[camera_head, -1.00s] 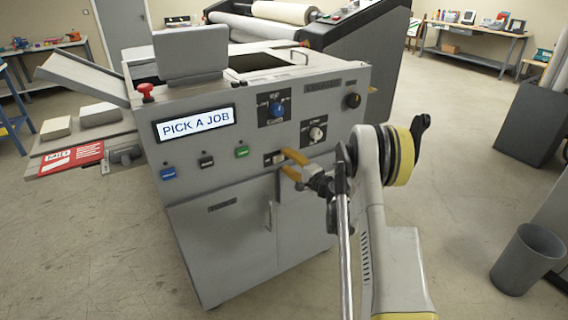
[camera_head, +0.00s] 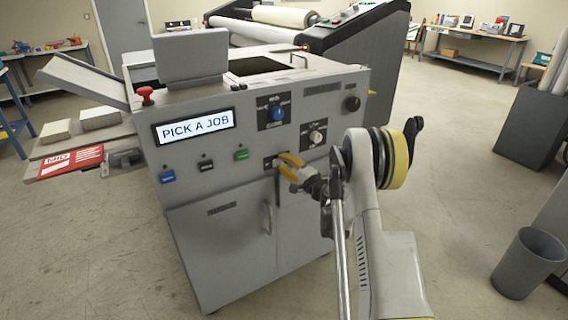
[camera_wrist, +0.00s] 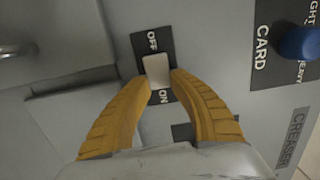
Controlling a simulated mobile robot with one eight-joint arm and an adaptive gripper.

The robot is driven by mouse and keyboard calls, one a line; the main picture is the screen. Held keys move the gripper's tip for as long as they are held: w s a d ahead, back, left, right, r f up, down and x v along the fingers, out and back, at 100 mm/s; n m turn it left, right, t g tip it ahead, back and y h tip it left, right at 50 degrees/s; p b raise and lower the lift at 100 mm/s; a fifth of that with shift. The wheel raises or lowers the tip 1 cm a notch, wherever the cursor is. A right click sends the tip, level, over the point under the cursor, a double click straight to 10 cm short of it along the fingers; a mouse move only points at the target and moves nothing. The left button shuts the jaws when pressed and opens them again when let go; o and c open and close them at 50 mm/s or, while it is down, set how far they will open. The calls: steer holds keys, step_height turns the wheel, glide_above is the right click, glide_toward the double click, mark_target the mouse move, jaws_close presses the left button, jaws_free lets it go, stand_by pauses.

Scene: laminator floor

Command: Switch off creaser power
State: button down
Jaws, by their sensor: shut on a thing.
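The creaser (camera_head: 330,110) is a grey cabinet machine with a lit screen (camera_head: 196,127) reading "PICK A JOB". Its power switch (camera_wrist: 156,70) is a pale rocker on a dark plate marked OFF and ON; in the wrist view OFF is at the far end and ON at the near end. My gripper (camera_wrist: 160,84) has its two yellow fingers closed in at the rocker, with the tips at its near, ON-side corners. In the head view my gripper (camera_head: 284,163) is at the front panel, partly hiding the switch. Which way the rocker is tilted cannot be told.
Blue (camera_head: 168,177), black (camera_head: 206,164) and green (camera_head: 241,153) buttons lie left of the switch. A blue knob (camera_head: 277,113) and a white knob (camera_head: 316,137) are above it. A red emergency button (camera_head: 146,93) stands at the top left.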

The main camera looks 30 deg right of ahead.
mark_target(280, 135)
steer(key=m+h, duration=0.1)
steer(key=h, duration=0.1)
steer(key=m+h, duration=0.1)
steer(key=shift+s+a+h, duration=0.1)
steer(key=shift+a+h, duration=0.2)
steer(key=shift+h, duration=0.1)
steer(key=shift+s+d+m+h, duration=0.1)
steer(key=shift+m+h, duration=0.5)
steer(key=shift+h, duration=0.1)
steer(key=c, duration=1.1)
jaws_free()
step_height(280, 135, up, 10)
steer(key=shift+r, duration=0.1)
